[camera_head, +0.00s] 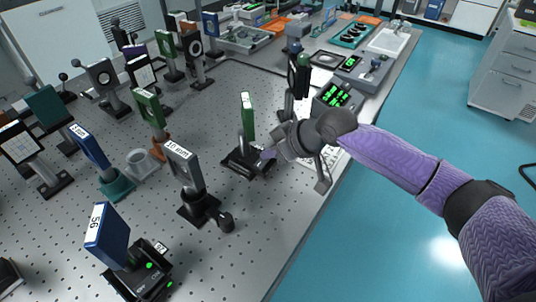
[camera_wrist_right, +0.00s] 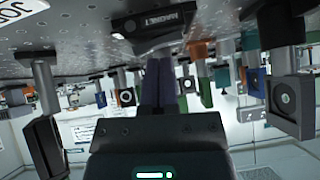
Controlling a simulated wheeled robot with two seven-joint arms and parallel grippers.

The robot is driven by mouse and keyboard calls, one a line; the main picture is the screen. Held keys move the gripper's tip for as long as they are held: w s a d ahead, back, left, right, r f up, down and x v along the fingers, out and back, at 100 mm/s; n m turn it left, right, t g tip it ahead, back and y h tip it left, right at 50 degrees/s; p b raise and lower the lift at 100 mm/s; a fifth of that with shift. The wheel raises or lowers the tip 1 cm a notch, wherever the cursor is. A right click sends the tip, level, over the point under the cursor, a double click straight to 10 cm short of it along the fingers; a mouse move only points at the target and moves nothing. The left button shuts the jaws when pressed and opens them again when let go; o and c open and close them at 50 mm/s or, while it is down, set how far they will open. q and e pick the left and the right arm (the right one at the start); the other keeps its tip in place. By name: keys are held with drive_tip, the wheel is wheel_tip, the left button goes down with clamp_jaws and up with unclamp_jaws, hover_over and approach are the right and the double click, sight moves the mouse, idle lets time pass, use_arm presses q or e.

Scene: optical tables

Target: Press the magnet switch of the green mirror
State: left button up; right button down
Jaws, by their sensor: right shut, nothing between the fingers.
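A green mirror (camera_head: 247,116) stands upright on a post in a black base (camera_head: 246,162) on the optical table. My right gripper (camera_head: 268,153) is shut and empty, at the right side of that base. In the head view I cannot tell whether its tip touches the base. In the right wrist view, which appears upside down, the closed purple fingers (camera_wrist_right: 159,82) point toward a black base (camera_wrist_right: 153,22) with lettering and a small bright light on its edge. The switch itself is not clear. My left gripper is not in view.
A grey mount labelled 10 mm (camera_head: 183,165) stands front-left of the green mirror, and a blue mount labelled 56 (camera_head: 107,236) is nearer. Another green mount (camera_head: 149,107) stands left. A device with a green display (camera_head: 337,97) stands behind my gripper. Perforated table (camera_head: 262,225) is clear in front.

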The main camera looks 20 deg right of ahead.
drive_tip(key=shift+s+d+r, duration=0.1)
drive_tip(key=shift+d+r, duration=0.05)
drive_tip(key=shift+r, duration=0.1)
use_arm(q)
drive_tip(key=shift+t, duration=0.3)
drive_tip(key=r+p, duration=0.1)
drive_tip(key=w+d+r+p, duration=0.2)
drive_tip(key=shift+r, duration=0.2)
use_arm(e)
drive_tip(key=v, duration=0.9)
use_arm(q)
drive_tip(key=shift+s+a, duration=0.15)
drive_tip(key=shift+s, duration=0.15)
use_arm(e)
drive_tip(key=shift+s+d+r, duration=0.1)
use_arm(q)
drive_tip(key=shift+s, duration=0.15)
